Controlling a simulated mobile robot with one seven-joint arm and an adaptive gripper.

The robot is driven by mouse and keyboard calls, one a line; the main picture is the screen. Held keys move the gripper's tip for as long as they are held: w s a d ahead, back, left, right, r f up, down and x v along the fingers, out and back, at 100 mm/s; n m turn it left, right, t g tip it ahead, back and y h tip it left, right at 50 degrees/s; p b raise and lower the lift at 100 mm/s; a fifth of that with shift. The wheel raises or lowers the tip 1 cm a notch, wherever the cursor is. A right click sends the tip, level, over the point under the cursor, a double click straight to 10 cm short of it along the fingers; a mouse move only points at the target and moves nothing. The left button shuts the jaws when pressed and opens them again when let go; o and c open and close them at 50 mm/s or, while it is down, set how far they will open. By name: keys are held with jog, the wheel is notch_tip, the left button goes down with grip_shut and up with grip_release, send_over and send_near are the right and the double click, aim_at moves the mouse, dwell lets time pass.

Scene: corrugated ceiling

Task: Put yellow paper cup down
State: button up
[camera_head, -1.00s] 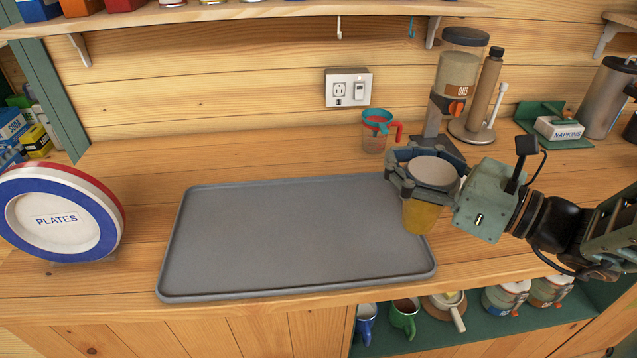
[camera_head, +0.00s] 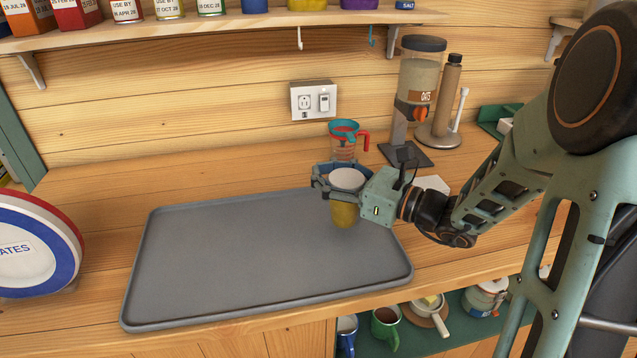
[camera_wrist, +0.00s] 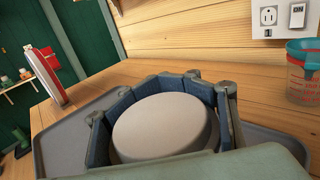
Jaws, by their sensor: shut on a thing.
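The yellow paper cup (camera_head: 344,213) is upright with a pale top, over the right part of the grey tray. My gripper (camera_head: 335,183) is shut around the cup near its upper part. In the wrist view the cup's pale round top (camera_wrist: 162,127) sits between the gripper fingers. I cannot tell from the pictures whether the cup's base touches the tray (camera_head: 230,260).
A measuring cup (camera_head: 343,146) with a red handle stands just behind the gripper. An oats dispenser (camera_head: 412,100) stands further right. A plates holder (camera_head: 30,245) is at the left. The left and middle of the tray are clear. A shelf (camera_head: 250,20) hangs above.

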aim_at(345, 203)
jog(key=shift+f, duration=1.35)
jog(key=shift+f+b, duration=0.2)
jog(key=shift+b, duration=0.1)
jog(key=o, duration=1.3)
jog(key=v, duration=1.2)
jog(key=shift+d+r+p, duration=0.1)
jog(key=shift+r+p, duration=0.15)
jog(key=shift+p, duration=0.1)
